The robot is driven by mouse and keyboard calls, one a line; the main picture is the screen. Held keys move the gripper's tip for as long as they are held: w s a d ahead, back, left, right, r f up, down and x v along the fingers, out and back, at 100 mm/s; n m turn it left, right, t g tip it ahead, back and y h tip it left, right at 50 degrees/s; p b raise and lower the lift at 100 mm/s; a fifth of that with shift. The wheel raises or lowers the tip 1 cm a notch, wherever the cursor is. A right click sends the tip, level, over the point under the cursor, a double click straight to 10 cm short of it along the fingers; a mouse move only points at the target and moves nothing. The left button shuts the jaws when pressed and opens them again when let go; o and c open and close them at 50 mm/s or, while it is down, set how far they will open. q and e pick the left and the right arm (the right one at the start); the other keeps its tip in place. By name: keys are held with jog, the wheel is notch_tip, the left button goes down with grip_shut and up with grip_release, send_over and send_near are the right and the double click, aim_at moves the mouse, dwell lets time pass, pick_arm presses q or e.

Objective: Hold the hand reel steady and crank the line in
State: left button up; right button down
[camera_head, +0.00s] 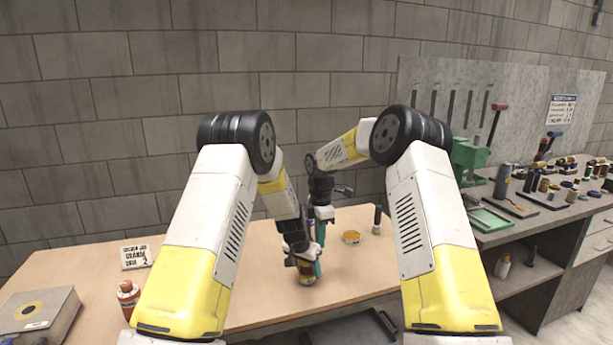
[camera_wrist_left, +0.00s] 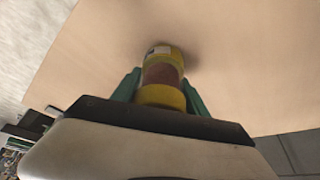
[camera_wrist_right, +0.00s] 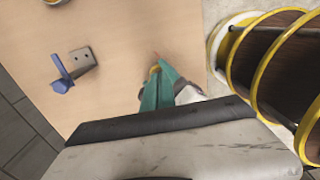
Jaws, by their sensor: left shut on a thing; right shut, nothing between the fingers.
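My left gripper (camera_head: 306,268) points down at the table and is shut on a small yellow-and-brown cylinder (camera_head: 307,280), apparently the hand reel. The left wrist view shows this cylinder (camera_wrist_left: 162,72) upright between the green fingers. My right gripper (camera_head: 320,236) is just above and behind the left one, shut and empty. In the right wrist view its green fingertips (camera_wrist_right: 160,84) are together, with a small yellow bit showing beyond them. A large brown body with yellow rings (camera_wrist_right: 285,60) fills the right of that view; I cannot tell if it is the same reel. The crank and line are not clear.
An orange-topped round tin (camera_head: 351,237) and a dark upright post (camera_head: 377,219) stand to the right. A crowded workbench is at the right.

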jog(key=shift+s, duration=0.45)
jog(key=shift+d, duration=0.1)
dwell(0.4)
notch_tip(320, 180, up, 6)
jog(key=shift+d, duration=0.3)
dwell(0.4)
jog(key=w+f, duration=0.4)
jog(key=f, duration=0.2)
jog(key=shift+a, duration=0.45)
dwell(0.3)
